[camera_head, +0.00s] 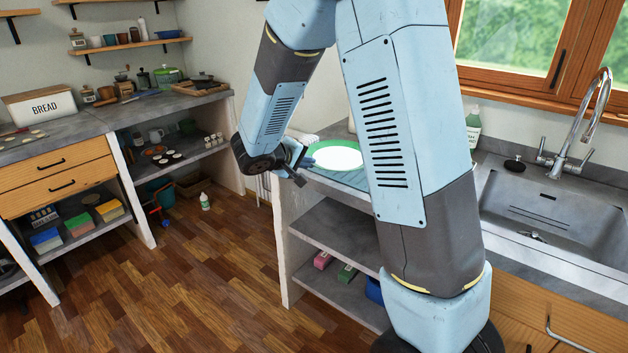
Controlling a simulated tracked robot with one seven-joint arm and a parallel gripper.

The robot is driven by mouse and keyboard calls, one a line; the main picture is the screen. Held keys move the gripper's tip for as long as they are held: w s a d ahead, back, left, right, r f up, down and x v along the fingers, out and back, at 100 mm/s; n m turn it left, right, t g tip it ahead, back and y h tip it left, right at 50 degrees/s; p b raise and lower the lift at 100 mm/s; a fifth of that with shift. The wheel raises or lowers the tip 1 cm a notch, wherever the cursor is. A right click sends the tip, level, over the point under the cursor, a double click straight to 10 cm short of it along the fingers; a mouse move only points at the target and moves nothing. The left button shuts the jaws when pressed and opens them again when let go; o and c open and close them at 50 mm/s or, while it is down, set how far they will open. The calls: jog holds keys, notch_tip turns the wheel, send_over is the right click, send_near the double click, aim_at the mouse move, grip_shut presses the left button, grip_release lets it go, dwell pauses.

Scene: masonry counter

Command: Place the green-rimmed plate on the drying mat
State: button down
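The green-rimmed plate (337,156) has a white centre and lies roughly level at the counter left of the sink. My arm hides its right side. A blue-grey drying mat (346,178) shows just in front of and below the plate; the rest of it is hidden by the plate and my arm. I cannot tell whether the plate rests on the mat or is a little above it. My gripper (298,166) is at the plate's left edge, close to the rim. Its fingers are small and dark here, so their opening and any contact are unclear.
Open shelves (335,235) lie below the mat. A second counter with a bread box (40,106) stands left, across free wooden floor.

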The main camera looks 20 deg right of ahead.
jog(key=w+d+f, duration=0.1)
jog(key=w+f, duration=0.1)
jog(key=f, duration=0.1)
jog(key=w+d+f, duration=0.1)
jog(key=w+f, duration=0.1)
jog(key=f, duration=0.1)
jog(key=w+d+f, duration=0.1)
jog(key=f, duration=0.2)
jog(key=shift+w+f, duration=0.3)
jog(key=shift+w, duration=0.1)
jog(key=c, duration=1.3)
grip_release()
jog(key=shift+f, duration=0.1)
jog(key=shift+c, duration=0.2)
